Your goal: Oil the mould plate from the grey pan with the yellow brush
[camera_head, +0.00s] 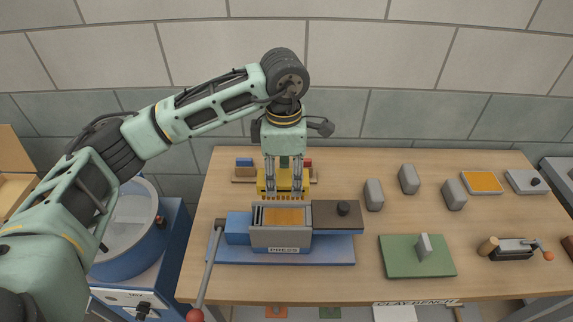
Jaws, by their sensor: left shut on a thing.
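My left gripper (284,188) points straight down at the back of the table's left half. It is shut on the yellow brush (264,184), whose brown bristles hang downward. The brush is just behind the grey press box (281,239), which has an orange plate (284,216) in its open top. I cannot tell whether the bristles touch the box. A shallow pan with a pale rim and an orange inside (482,182) lies at the back right; this looks like the grey pan. My right gripper is out of view.
A dark slab with a knob (335,214) adjoins the press box, and a red-tipped lever (208,270) stands left. Several grey blocks (409,179) stand to the right. A green board (402,262) bears another block. A blue drum (130,260) stands left of the table.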

